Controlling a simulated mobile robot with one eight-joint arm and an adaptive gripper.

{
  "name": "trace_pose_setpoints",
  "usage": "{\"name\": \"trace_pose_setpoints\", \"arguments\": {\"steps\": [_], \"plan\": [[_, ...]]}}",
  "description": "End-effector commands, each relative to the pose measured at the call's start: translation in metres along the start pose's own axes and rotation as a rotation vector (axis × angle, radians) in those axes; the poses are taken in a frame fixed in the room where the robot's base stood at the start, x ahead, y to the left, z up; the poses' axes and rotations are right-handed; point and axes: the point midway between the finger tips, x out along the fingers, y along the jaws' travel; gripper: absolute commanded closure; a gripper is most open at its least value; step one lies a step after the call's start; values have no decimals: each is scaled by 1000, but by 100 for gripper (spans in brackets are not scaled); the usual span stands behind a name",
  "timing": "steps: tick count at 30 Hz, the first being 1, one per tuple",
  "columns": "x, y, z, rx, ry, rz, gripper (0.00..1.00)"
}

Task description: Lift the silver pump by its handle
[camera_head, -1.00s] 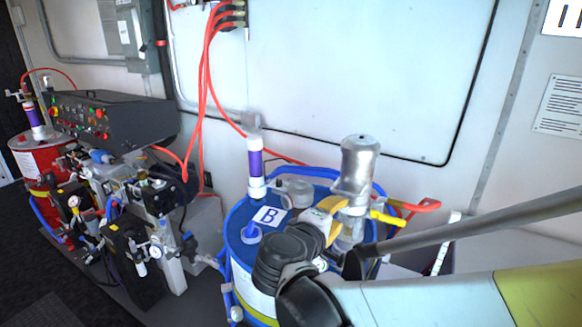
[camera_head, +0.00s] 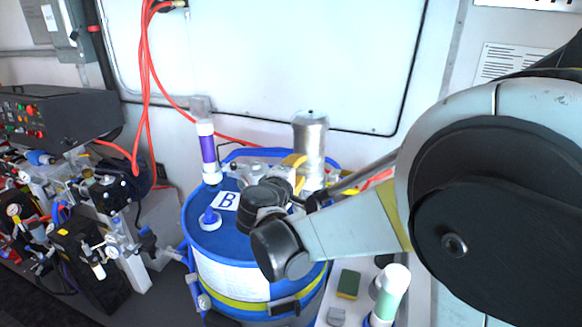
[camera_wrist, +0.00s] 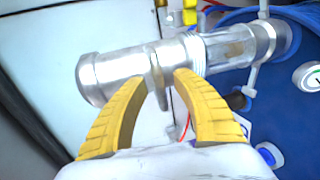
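The silver pump (camera_head: 310,140) stands upright on the blue drum marked B (camera_head: 225,240) in the head view. In the wrist view the pump (camera_wrist: 105,78) lies across the picture, with its clear section and fitting toward the drum at right. A narrow metal handle (camera_wrist: 157,78) projects from its middle toward my gripper (camera_wrist: 162,80). My two yellow fingers stand on either side of this handle, with a gap between the tips. I cannot tell whether they touch it. In the head view my wrist hides the pump's lower part and most of my gripper.
A white and purple tube (camera_head: 207,150) stands left of the pump. A red hose (camera_head: 146,90) hangs along the wall. A sponge (camera_head: 348,284) and a white and green tube (camera_head: 389,292) are at front right. A control panel (camera_head: 60,125) is at left. The wall is close behind.

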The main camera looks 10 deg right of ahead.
Motion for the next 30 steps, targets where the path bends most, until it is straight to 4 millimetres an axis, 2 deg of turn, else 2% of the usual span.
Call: {"name": "trace_pose_setpoints", "arguments": {"steps": [4,5,7,8,15,17,24,27,30], "plan": [[0,0,0,0,0,0,67],[0,0,0,0,0,0,74],[0,0,0,0,0,0,95],[0,0,0,0,0,0,100],[-2,6,0,0,0,0,100],[-4,17,0,0,0,0,100],[-17,77,0,-1,0,1,100],[-20,91,0,-1,1,1,100],[-22,97,0,-1,1,1,100]]}}
